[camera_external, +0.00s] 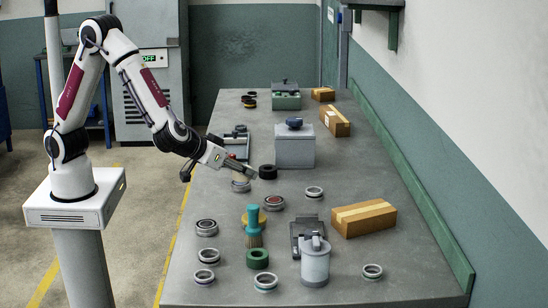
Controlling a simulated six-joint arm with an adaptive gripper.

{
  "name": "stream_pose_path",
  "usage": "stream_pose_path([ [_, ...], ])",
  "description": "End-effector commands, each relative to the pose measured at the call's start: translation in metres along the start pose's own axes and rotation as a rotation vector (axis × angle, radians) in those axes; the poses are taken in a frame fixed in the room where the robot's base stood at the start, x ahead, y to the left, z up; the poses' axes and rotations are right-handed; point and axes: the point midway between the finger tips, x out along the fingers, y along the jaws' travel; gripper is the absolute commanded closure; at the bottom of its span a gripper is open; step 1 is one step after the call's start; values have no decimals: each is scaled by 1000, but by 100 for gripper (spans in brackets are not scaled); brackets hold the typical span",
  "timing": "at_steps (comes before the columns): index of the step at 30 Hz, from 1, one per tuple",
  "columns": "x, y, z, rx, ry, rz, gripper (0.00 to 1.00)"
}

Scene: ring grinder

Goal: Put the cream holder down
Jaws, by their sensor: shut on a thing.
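My gripper (248,171) is low over the left side of the grey table, pointing down and to the right. It is shut on a small cream piece, which I take to be the cream holder (239,180). The holder is small in this view and partly hidden by the fingers. A grey metal ring (240,187) shows directly below it. I cannot tell whether the holder touches the ring or the table.
A black ring (267,172) stands just right of my gripper. A grey box with a blue knob (294,152) is behind it. Several rings, a teal-handled brush (253,224), a lidded grey canister (315,263) and a cardboard box (364,219) occupy the front. The table's right side is partly clear.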

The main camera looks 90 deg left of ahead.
Motion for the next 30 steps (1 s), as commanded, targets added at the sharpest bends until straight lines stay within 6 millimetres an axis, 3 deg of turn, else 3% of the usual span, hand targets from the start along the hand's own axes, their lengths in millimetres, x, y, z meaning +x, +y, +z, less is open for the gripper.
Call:
stream_pose_path([
  [6, 50, -10, -20, -63, 1, -89, 88],
  [15, 110, -16, -52, -120, 1, -171, 88],
  [30, 187, -19, -111, -162, 2, -230, 88],
])
